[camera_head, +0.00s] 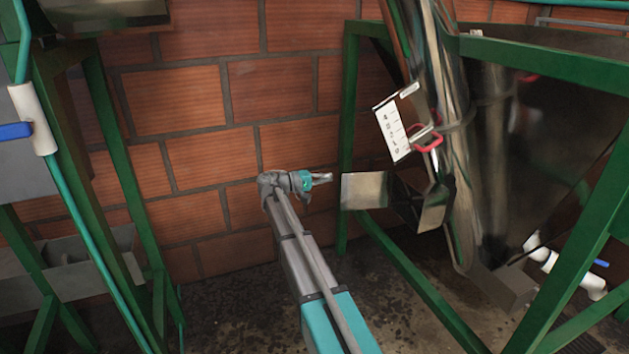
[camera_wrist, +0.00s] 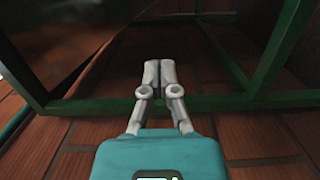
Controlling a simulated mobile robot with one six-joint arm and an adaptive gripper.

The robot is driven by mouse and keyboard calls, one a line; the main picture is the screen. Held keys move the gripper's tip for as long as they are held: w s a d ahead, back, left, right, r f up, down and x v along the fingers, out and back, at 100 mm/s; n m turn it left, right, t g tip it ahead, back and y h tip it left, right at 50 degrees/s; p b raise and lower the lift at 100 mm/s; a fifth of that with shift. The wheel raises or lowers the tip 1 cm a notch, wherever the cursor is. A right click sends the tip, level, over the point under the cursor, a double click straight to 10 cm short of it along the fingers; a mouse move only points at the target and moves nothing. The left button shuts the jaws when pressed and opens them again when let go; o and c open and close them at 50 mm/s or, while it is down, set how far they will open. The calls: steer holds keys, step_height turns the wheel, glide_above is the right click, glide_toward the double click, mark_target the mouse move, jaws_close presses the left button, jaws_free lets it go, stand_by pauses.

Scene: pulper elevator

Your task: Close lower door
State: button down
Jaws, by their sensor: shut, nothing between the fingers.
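The lower door (camera_head: 364,190) is a plain metal flap low on the slanted steel elevator tube (camera_head: 446,90). It stands swung out to the left, away from the dark opening at the tube's foot. My gripper (camera_head: 328,178) is just left of the flap's free edge and points right toward it. I cannot tell whether they touch. In the wrist view my gripper (camera_wrist: 160,66) has its fingers together and empty. I cannot make out the lower door in that view.
Above it, a flap with a white numbered label (camera_head: 391,128) and a red handle (camera_head: 428,140) juts from the tube. Green frame posts (camera_head: 347,110) and a low green rail (camera_head: 415,275) stand around the tube. A brick wall (camera_head: 215,120) is behind.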

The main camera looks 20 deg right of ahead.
mark_target(359, 191)
steer(key=shift+s+d, duration=0.8)
steer(key=shift+s, duration=0.25)
steer(key=shift+s+d, duration=0.8)
steer(key=shift+s, duration=0.2)
